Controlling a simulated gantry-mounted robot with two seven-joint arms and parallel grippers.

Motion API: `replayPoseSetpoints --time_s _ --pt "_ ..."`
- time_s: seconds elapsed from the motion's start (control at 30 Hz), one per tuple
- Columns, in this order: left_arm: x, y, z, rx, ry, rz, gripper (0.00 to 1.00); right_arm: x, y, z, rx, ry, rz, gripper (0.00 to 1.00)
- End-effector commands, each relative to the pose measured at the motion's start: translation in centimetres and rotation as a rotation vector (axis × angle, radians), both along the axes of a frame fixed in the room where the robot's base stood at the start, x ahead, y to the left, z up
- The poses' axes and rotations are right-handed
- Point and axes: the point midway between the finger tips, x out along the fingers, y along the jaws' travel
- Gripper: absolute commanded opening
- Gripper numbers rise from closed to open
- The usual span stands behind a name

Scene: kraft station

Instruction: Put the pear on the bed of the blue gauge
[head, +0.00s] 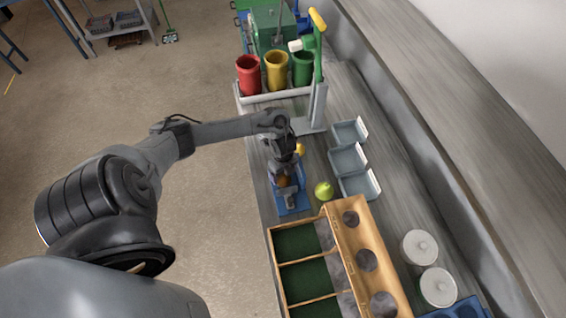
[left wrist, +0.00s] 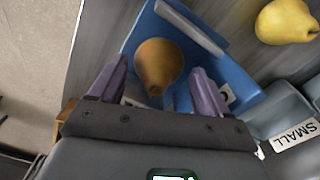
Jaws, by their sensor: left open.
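The blue gauge (head: 293,207) lies on the grey bench under my left gripper. In the left wrist view its blue bed (left wrist: 220,62) carries a pale bar along one side. A brown pear (left wrist: 157,64) sits on or just above the bed, between and ahead of the open fingers; contact is unclear. In the head view the brown pear (head: 284,181) is partly covered by my left gripper (head: 287,178).
Grey bins (head: 347,160) stand right of the gauge. A wooden sorting box (head: 340,225) is close in front. Red (head: 249,75), yellow (head: 276,70) and green (head: 303,67) cups stand behind. Two lidded white jars (head: 420,247) are at front right.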

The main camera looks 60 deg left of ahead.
Motion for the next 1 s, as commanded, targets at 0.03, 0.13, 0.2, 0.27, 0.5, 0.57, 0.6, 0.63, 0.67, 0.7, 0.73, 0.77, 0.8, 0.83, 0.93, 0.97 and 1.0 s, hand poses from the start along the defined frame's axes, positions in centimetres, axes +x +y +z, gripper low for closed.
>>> replayPoseSetpoints --time_s 0.03,0.13,0.2,0.27,0.5,0.57,0.6,0.63,0.67,0.7,0.73,0.77,0.8,0.83,0.93,0.97,1.0 --pt "0.1 0.1 1.2 0.003 -0.004 -0.003 0.77 0.0 0.0 0.2 0.001 0.0 -0.001 0.43" --pt "0.1 0.1 3.0 0.002 -0.004 -0.003 0.77 0.0 0.1 0.2 0.003 -0.001 -0.002 0.43" --pt "0.1 0.1 4.3 0.003 -0.002 -0.003 0.77 0.0 0.1 0.3 0.004 0.0 -0.003 0.43" --pt "0.1 0.1 5.6 0.004 -0.003 -0.003 0.77 0.0 0.1 0.8 0.005 0.001 -0.004 0.43" --pt "0.1 0.1 8.2 0.002 -0.002 -0.002 0.77 0.0 0.1 1.6 0.005 0.0 -0.004 0.43" --pt "0.0 0.1 8.4 0.002 -0.002 -0.001 0.77 0.0 0.1 1.7 0.005 0.0 -0.004 0.43" --pt "0.0 0.0 8.5 0.002 -0.001 -0.001 0.77 0.0 0.1 1.7 0.004 0.0 -0.003 0.43" --pt "0.0 0.0 8.6 0.001 0.0 -0.001 0.77 0.0 0.1 1.7 0.004 0.0 -0.003 0.43" --pt "0.0 0.0 8.6 0.001 0.0 0.0 0.77 0.0 0.1 1.7 0.004 0.0 -0.003 0.43" --pt "0.0 0.0 8.6 0.001 0.001 0.0 0.77 0.0 0.1 1.7 0.003 -0.001 -0.002 0.43" --pt "0.0 0.0 8.7 0.0 0.001 0.0 0.77 0.0 0.1 1.7 0.003 -0.001 -0.001 0.43" --pt "0.0 0.0 8.7 0.0 0.001 0.0 0.77 0.0 0.0 1.7 0.002 -0.001 -0.002 0.43" --pt "0.0 0.0 8.6 0.0 0.001 0.0 0.77 0.0 0.0 1.7 0.0 0.0 -0.001 0.43" --pt "0.0 0.0 8.6 0.0 0.001 0.0 0.77 0.0 0.0 1.7 0.0 0.0 0.0 0.43" --pt "0.0 0.0 8.6 0.0 0.001 0.0 0.77 0.0 -0.1 1.7 -0.004 -0.001 0.002 0.43" --pt "0.0 0.0 8.6 0.0 0.001 0.0 0.77 0.0 -0.1 1.7 -0.004 -0.001 0.003 0.43" --pt "0.0 0.0 8.6 0.0 0.001 0.0 0.77 0.0 -0.1 1.7 -0.005 -0.001 0.003 0.43"
